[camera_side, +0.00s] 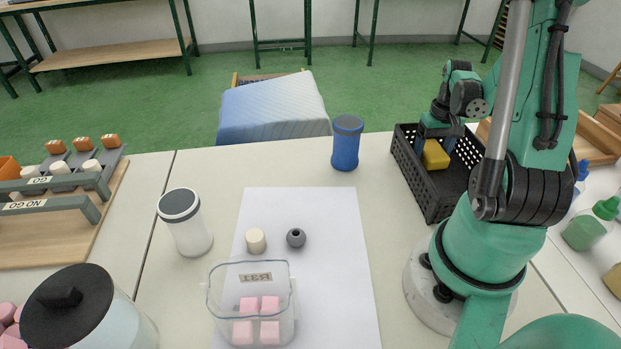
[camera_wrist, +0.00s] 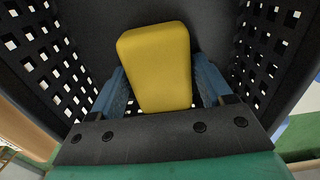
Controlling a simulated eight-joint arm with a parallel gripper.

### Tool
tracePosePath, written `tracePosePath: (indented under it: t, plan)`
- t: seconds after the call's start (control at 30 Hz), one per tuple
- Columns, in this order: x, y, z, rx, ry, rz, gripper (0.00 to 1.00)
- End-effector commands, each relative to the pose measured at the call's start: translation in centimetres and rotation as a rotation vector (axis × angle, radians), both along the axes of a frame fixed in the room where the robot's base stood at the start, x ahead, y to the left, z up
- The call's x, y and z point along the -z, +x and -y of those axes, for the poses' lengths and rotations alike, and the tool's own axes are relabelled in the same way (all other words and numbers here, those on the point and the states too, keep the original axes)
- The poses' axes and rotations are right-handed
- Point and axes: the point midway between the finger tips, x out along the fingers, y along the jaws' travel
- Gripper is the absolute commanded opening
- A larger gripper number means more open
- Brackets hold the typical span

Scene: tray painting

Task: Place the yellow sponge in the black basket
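The yellow sponge (camera_side: 435,155) is inside the black basket (camera_side: 437,207), which stands at the right of the table. My gripper (camera_side: 436,143) reaches down into the basket from above. In the wrist view the sponge (camera_wrist: 157,65) sits between the two blue fingers of my gripper (camera_wrist: 160,85), with both fingertips against its sides. The perforated basket walls (camera_wrist: 52,62) rise on the left and right of it. I cannot tell whether the sponge touches the basket floor.
A blue jar (camera_side: 346,146) stands left of the basket. A white jar (camera_side: 186,222), a clear container (camera_side: 250,292) with pink cubes, a cream piece (camera_side: 255,241) and a grey ball (camera_side: 296,237) are nearer the front.

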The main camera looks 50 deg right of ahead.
Motion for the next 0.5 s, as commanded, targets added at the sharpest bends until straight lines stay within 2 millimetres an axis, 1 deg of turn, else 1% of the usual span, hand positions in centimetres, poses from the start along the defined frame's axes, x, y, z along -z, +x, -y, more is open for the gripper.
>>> tracePosePath:
  t: [0.03, 0.07, 0.37, 0.5]
  plan:
    - [-0.02, 0.0, 0.0, 0.0, 0.0, 0.0, 0.9]
    - [-0.02, 0.0, 0.0, 0.0, 0.0, 0.0, 0.96]
    - [-0.08, 0.0, 0.0, 0.0, 0.0, 0.0, 0.96]
    - [-0.76, 0.0, 0.0, 0.0, 0.0, 0.0, 0.96]
